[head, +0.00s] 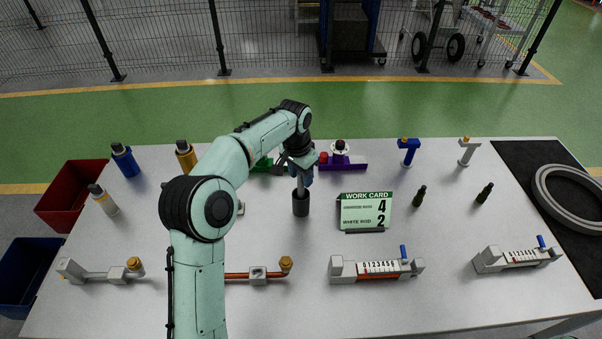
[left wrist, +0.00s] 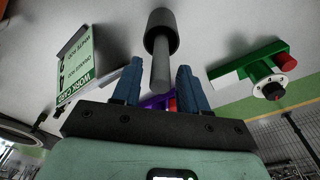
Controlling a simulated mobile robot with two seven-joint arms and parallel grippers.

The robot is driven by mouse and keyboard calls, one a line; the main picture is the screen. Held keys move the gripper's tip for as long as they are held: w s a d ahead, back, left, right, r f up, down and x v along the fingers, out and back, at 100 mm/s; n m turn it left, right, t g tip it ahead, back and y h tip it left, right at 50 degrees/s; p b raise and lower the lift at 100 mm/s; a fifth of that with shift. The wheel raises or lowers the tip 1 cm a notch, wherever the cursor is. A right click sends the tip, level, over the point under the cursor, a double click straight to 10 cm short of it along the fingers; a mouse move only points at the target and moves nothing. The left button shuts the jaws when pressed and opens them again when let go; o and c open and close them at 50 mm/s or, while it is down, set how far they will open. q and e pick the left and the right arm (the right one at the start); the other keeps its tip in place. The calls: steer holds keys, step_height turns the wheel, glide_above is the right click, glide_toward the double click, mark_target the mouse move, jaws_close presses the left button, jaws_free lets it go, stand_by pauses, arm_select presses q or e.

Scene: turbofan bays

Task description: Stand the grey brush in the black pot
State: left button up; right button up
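The black pot (head: 301,206) stands upright on the table, just below my left gripper in the head view. A grey rod, the brush (head: 300,186), stands upright in it; its lower end is hidden inside the pot. In the left wrist view the brush (left wrist: 160,68) runs from the mouth of the pot (left wrist: 161,32) toward the gap between my left gripper's blue fingers (left wrist: 160,88). The fingers are apart, with a visible gap on each side of the brush. My right gripper is in neither view.
A work card (head: 365,212) stands close right of the pot. A green fixture (left wrist: 255,68) and a purple fixture (head: 345,164) sit behind it. Several bottles, gauges and rod assemblies are spread about. Red (head: 70,190) and blue (head: 22,275) bins stand at the left edge.

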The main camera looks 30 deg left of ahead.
arm_select(q)
steer(key=shift+r, duration=0.1)
steer(key=r, duration=0.4)
steer(key=s+r+p, duration=0.1)
steer(key=r, duration=0.8)
steer(key=shift+s+a+r+p, duration=0.1)
steer(key=shift+s+a+p, duration=0.1)
steer(key=shift+s+p, duration=0.15)
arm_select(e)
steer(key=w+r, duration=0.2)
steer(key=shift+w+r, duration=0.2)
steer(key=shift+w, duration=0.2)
arm_select(q)
steer(key=shift+w, duration=0.1)
